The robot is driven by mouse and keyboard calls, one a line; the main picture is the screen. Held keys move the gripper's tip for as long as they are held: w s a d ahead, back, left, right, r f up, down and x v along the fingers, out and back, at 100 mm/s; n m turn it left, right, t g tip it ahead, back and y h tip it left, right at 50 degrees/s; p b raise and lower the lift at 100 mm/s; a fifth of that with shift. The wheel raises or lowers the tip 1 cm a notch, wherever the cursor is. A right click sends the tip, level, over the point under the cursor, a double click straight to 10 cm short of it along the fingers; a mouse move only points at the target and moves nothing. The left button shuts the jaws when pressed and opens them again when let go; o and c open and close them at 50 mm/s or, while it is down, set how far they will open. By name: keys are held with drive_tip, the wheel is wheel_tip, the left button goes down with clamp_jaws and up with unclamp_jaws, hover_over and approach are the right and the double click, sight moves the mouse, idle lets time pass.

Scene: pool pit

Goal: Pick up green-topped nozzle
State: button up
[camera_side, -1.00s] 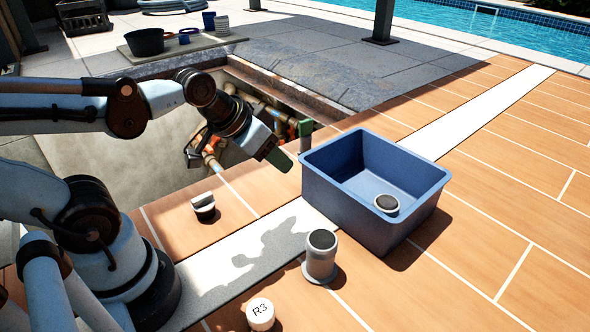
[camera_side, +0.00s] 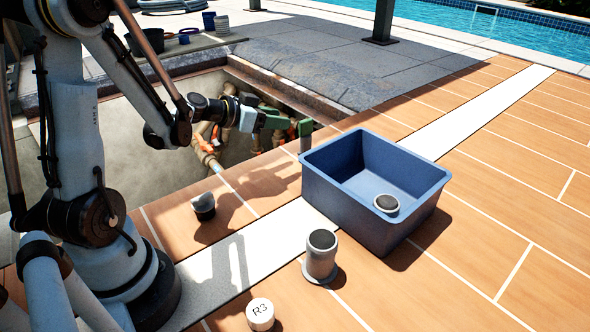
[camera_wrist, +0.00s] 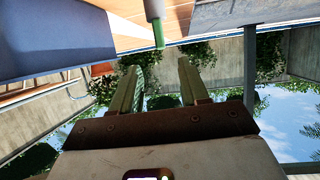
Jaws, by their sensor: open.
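The green-topped nozzle (camera_side: 305,134) stands upright at the pit's edge, beside the left corner of the blue bin.
A blue bin (camera_side: 420,205) holds a small dark-topped grey piece (camera_side: 387,203). A grey, dark-topped cylinder (camera_side: 321,258), a white cap marked R3 (camera_side: 260,314) and a black-and-white piece (camera_side: 204,206) stand on the tiles. Pipes (camera_side: 208,155) run in the open pit (camera_side: 160,110).

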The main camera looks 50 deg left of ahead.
sight(312, 123)
drive_tip(key=x, duration=1.2)
drive_tip(key=shift+c, duration=0.2)
clamp_jaws()
